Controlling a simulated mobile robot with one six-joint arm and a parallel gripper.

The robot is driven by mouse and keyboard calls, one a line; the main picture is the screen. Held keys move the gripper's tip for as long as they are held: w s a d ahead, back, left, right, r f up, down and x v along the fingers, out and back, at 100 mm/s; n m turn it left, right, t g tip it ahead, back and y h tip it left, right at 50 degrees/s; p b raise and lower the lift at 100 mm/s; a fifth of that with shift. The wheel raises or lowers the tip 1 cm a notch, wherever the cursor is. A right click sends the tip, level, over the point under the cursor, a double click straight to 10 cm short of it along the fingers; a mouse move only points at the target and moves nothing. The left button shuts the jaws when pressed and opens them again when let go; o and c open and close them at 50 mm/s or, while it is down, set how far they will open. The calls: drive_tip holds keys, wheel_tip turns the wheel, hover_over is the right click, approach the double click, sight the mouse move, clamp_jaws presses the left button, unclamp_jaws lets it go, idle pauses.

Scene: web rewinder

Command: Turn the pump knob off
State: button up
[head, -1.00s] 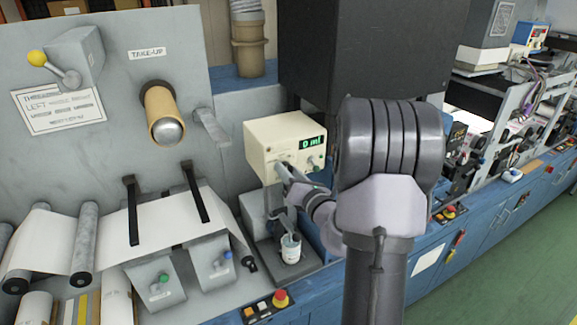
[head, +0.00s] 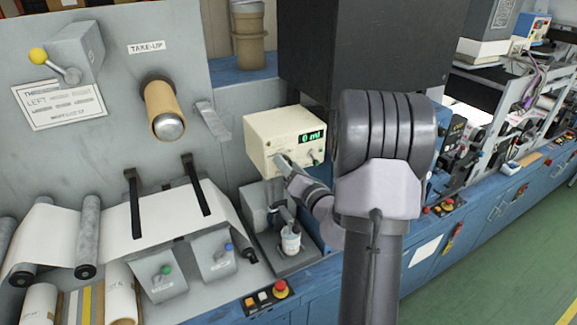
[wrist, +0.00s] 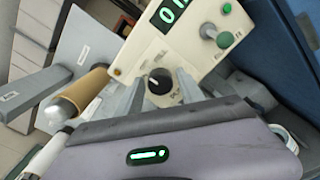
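My gripper (wrist: 160,80) is open, with one finger on each side of the knob. I cannot tell whether either finger touches it. In the head view, my gripper (head: 284,163) is at the lower front of the pump and hides most of the knob.
A green-capped control (wrist: 223,39) is right of the knob. A small white cup (head: 290,241) stands below the pump. The take-up core (head: 163,108) sticks out at the left. A red emergency button (head: 280,288) is on the front edge.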

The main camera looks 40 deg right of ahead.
drive_tip(key=shift+o, duration=0.4)
drive_tip(key=p+v, duration=1.1)
drive_tip(key=v, duration=0.6)
drive_tip(key=shift+s+p, duration=0.25)
drive_tip(key=shift+p, duration=0.05)
drive_tip(key=shift+d, duration=0.1)
drive_tip(key=shift+w, duration=0.1)
